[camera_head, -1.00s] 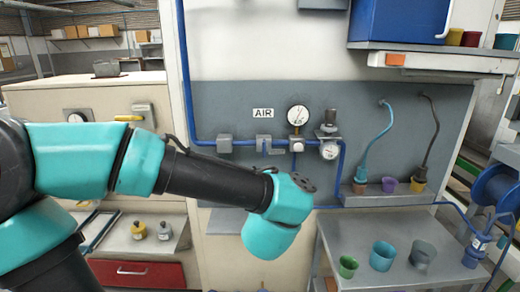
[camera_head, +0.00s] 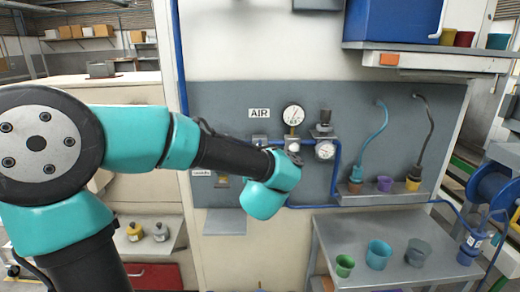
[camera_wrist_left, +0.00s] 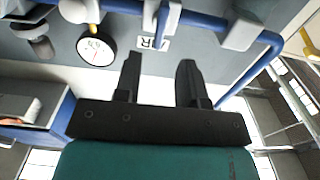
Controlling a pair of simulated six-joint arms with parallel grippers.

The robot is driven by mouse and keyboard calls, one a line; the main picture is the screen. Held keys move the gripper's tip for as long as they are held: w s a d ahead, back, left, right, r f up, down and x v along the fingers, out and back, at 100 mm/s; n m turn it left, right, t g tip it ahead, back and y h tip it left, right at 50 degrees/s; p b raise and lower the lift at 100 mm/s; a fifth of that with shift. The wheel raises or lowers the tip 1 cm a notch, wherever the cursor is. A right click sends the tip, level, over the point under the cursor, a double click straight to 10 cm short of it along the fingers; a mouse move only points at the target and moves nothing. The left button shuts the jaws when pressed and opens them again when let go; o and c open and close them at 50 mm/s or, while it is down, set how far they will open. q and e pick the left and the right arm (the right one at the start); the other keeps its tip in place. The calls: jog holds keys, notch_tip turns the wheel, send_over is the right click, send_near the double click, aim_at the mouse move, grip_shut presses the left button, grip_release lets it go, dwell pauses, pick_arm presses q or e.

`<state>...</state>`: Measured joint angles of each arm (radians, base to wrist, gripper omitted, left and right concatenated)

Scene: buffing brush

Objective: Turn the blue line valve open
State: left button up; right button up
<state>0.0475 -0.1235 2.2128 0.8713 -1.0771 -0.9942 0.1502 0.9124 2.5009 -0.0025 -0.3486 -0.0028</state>
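A blue pipe runs along the grey wall panel under the AIR label (camera_head: 259,113). A small grey valve fitting (camera_head: 259,140) sits on this pipe, partly hidden behind my left wrist. In the left wrist view the fitting (camera_wrist_left: 150,14) and a bluish lever (camera_wrist_left: 170,24) on it show at the top. I cannot tell the lever's exact setting. My left gripper (camera_wrist_left: 159,60) is open and empty, its two fingers apart and pointing toward the pipe, with no clear contact. In the head view its fingers are hidden behind the wrist. My right gripper is not in view.
Two hoses (camera_head: 377,140) hang farther right above small cups. A grey side table (camera_head: 400,230) with several cups stands lower right. A pipe clamp (camera_wrist_left: 240,31) shows in the wrist view.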

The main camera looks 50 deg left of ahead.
pick_arm(q)
jog(key=x, duration=0.7)
jog(key=shift+w+a, duration=0.15)
jog(key=shift+w, duration=0.05)
grip_shut()
